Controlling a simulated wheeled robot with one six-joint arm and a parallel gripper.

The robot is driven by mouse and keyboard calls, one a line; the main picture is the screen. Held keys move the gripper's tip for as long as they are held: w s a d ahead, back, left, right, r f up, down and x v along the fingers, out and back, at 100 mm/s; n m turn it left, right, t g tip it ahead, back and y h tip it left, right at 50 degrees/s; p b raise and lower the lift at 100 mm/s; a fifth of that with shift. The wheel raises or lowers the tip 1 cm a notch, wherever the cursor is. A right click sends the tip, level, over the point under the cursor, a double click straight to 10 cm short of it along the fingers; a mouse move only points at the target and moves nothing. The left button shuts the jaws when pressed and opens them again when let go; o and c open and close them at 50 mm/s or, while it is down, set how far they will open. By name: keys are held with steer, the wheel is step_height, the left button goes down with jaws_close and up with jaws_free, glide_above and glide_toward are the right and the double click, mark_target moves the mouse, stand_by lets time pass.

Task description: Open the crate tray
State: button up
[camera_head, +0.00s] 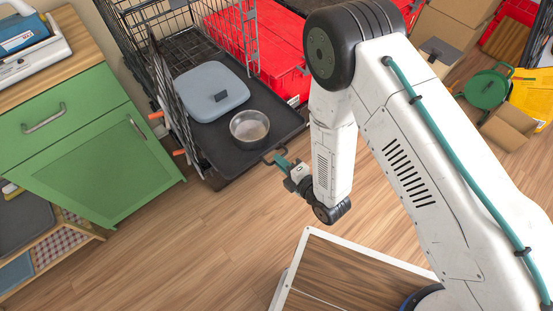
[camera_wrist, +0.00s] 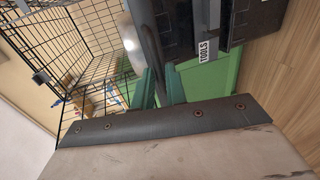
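The crate tray (camera_head: 222,158) is a dark, flat tray that extends out of the black wire crate (camera_head: 180,22) in the head view. A blue-grey pad-like thing (camera_head: 212,90) and a metal bowl (camera_head: 250,127) sit on it. A small dark handle (camera_head: 269,158) shows at its front edge. My gripper (camera_head: 279,161) is at this edge, its teal fingers pointing toward the handle. In the wrist view my gripper (camera_wrist: 160,88) shows two fingers with a gap between them. A dark edge lies by the fingertips; whether they touch it is unclear.
A green cabinet (camera_head: 85,140) stands left of the crate. Red boxes (camera_head: 285,50) stand behind and right of the tray. A white-edged wooden surface (camera_head: 350,275) is at the front. Wooden floor (camera_head: 220,240) is clear between. Cardboard boxes (camera_head: 510,125) lie at far right.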

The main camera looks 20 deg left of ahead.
steer(key=v, duration=0.5)
steer(key=shift+s+d, duration=0.2)
steer(key=shift+s, duration=0.05)
